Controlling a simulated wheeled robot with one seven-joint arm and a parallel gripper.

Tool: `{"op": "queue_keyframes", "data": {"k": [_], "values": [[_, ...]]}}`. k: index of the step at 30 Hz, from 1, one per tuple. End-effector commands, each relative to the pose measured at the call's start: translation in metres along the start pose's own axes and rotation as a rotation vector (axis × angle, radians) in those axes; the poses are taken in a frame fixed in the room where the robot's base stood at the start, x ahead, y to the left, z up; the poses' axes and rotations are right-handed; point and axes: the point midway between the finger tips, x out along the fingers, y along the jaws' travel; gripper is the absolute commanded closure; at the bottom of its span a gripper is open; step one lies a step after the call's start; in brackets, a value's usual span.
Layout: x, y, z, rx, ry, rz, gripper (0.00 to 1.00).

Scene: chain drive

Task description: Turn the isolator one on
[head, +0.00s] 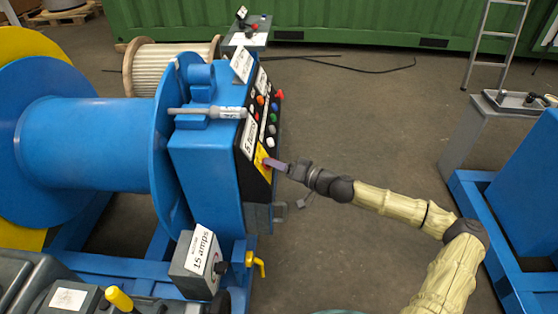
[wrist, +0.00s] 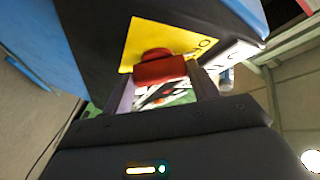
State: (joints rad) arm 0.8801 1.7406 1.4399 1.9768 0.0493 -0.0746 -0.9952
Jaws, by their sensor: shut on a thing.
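The isolator shows in the wrist view as a red handle (wrist: 158,68) on a yellow plate (wrist: 148,36) with partly legible dark lettering. In the head view the yellow plate (head: 261,157) is low on the black front panel of the blue machine. My gripper (head: 276,163) reaches it from the right. Its two purplish fingers stand on either side of the red handle in the wrist view, shut on it. In the head view my fingers hide the handle, so its turn angle is hard to tell there.
The black panel (head: 266,112) carries several coloured buttons above the plate. A grey box marked 15 amps (head: 195,262) and a yellow lever (head: 257,263) are below. A blue drum (head: 85,145) is at left. Open floor (head: 370,130) lies right of the panel.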

Motion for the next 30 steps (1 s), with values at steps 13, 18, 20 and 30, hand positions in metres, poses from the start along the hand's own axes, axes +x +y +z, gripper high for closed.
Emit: {"op": "queue_keyframes", "data": {"k": [13,18,20,30], "values": [[0.000,-0.012,-0.007,0.321,-0.003,0.232,0.64],[0.000,-0.014,-0.008,0.452,-0.002,0.327,0.64],[0.001,-0.014,-0.008,0.499,-0.002,0.360,0.64],[0.003,-0.017,-0.011,0.761,0.000,0.548,0.64]]}}
